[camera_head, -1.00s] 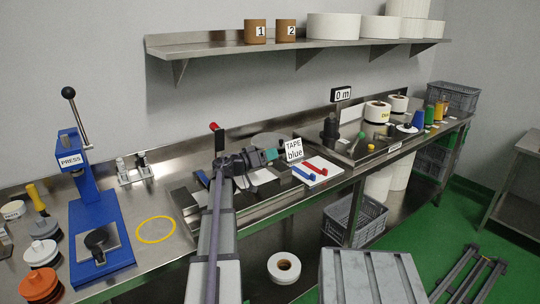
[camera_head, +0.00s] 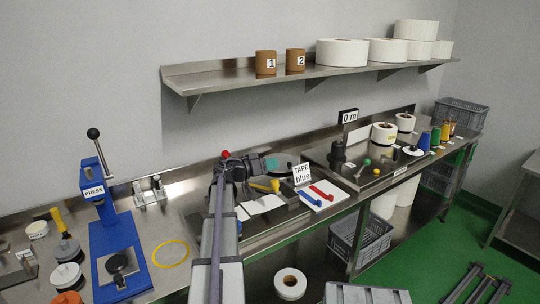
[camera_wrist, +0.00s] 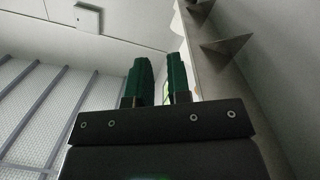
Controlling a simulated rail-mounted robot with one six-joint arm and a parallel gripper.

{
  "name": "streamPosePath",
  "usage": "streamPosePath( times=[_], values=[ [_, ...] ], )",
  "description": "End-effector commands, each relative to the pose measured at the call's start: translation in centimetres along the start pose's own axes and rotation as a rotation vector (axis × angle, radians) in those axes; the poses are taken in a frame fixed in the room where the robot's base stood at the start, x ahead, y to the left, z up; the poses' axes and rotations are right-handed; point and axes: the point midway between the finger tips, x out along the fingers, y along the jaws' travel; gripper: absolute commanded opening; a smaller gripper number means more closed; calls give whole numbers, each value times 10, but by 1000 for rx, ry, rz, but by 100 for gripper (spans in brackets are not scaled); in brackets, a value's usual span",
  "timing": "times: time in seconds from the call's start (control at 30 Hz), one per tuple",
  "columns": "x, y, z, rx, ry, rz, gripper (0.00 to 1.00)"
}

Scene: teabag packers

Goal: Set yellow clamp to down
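The yellow clamp's handle (camera_head: 264,186) lies low, close to level, over the metal fixture behind the blue tape sign. Its base is hidden behind my arm. My gripper (camera_wrist: 158,78) shows in the wrist view with two dark green fingers apart and nothing seen between them. In the head view its teal-green finger part (camera_head: 271,163) is just above and behind the yellow handle, and seems clear of it. A red knob (camera_head: 225,154) stands upright to the left, partly behind my arm.
A sign reading TAPE blue (camera_head: 302,174) and a white board with red and blue strips (camera_head: 320,195) are right of the clamp. The blue press (camera_head: 115,240) stands left. A shelf (camera_head: 220,82) with rolls runs above the bench.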

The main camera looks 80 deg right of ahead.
Motion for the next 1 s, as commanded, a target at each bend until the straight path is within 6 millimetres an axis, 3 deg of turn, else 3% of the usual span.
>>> streamPosePath(
  times=[0.03,0.1,0.17,0.27,0.37,0.5,0.6,0.83,1.0],
  values=[
    [8,22,-50,22,-55,-4,13],
    [18,34,-74,64,-163,-16,6],
    [26,41,-93,106,-277,-29,0],
    [33,47,-118,184,-508,-62,0],
    [26,38,-131,260,-784,-115,0],
    [-6,-1,-98,311,-1103,-201,0],
    [-20,-4,-92,313,-1186,-222,0],
    [-18,-6,-84,309,-1192,-218,0],
    [-10,-16,-60,309,-1190,-217,0]
  ],
)
